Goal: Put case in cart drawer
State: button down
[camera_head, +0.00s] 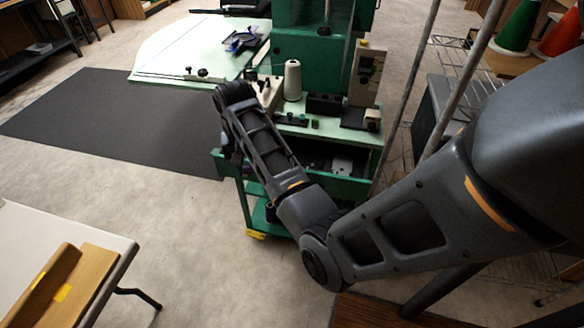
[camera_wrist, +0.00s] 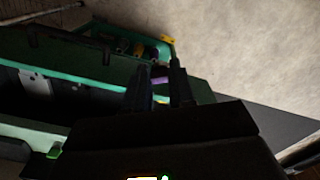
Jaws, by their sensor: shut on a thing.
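The green cart (camera_head: 262,190) has an open drawer (camera_head: 345,187) below its pale top. The drawer also shows in the wrist view, with a green rim (camera_wrist: 85,78) and a dark inside. My gripper (camera_wrist: 160,80) points down at the left end of the drawer. Its two dark fingers are close together, with a small purple piece (camera_wrist: 160,71) showing between them, apparently the case. Most of the held thing is hidden by the fingers. In the head view my arm largely hides the gripper. I cannot tell whether the case touches the drawer.
A cone of thread (camera_head: 292,80), a black box (camera_head: 324,104) and small parts stand on the cart top. Grey-white items (camera_head: 342,165) lie in the drawer. A green machine (camera_head: 315,45) stands behind. A white table (camera_head: 110,245) is at lower left. A dark mat (camera_head: 110,120) covers open floor.

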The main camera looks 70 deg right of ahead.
jog(key=s+d+m+b, duration=0.1)
jog(key=s+d+m, duration=0.5)
jog(key=s+d, duration=0.45)
jog(key=f, duration=0.3)
jog(key=w+d+f, duration=0.1)
jog(key=f, duration=0.5)
jog(key=shift+w+d, duration=0.2)
jog(key=shift+w, duration=0.05)
jog(key=shift+f, duration=0.1)
jog(key=c, duration=1)
grip_release()
jog(key=shift+o, duration=0.2)
notch_tip(320, 180, up, 12)
jog(key=shift+r, duration=0.2)
